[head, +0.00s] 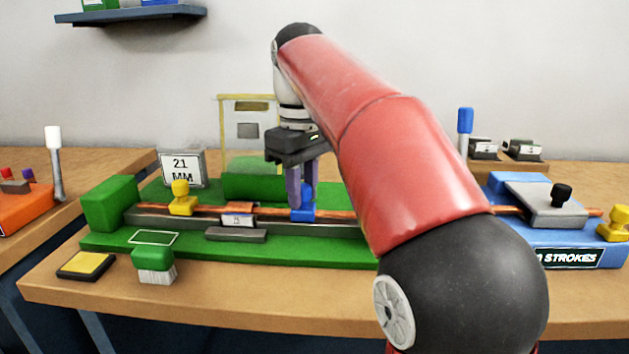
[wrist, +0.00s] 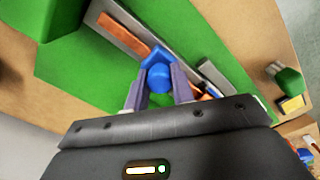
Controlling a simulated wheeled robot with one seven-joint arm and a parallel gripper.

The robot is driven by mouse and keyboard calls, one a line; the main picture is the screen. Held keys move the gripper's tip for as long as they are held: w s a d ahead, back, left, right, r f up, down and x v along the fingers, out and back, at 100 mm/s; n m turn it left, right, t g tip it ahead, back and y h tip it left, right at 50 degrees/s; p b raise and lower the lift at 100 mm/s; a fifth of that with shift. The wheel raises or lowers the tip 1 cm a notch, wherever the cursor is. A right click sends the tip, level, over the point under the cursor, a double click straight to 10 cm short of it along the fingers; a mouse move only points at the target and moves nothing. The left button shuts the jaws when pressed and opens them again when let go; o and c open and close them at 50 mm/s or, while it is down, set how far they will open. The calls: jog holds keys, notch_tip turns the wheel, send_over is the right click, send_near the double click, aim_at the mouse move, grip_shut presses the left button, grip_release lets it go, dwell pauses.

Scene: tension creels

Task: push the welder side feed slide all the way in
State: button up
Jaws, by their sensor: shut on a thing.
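A green machine base (head: 330,248) with a grey rail and a copper-coloured rod stands on the wooden bench. A blue slide with a knob (head: 303,216) sits on the rail, right of the machine's middle. My gripper (head: 301,200) points down over it, its purple fingers shut on the blue knob. In the wrist view the blue knob (wrist: 160,76) is between the two fingertips (wrist: 157,90), and the blue body is on the rail. The fingers partly hide the knob in the head view. I cannot tell how far in the slide is.
A yellow knob (head: 181,197) and a sign reading "21 MM" (head: 181,167) are on the left. A clear yellow-framed guard (head: 247,132) stands behind. A green brush (head: 153,263) and yellow pad (head: 87,265) lie in front. A blue machine (head: 565,235) is on the right.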

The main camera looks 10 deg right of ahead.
jog(key=shift+w+a, duration=0.1)
jog(key=shift+a, duration=0.2)
jog(key=o, duration=1)
jog(key=shift+d, duration=0.1)
notch_tip(320, 180, up, 8)
jog(key=shift+f+p, duration=0.15)
jog(key=shift+p, duration=1.05)
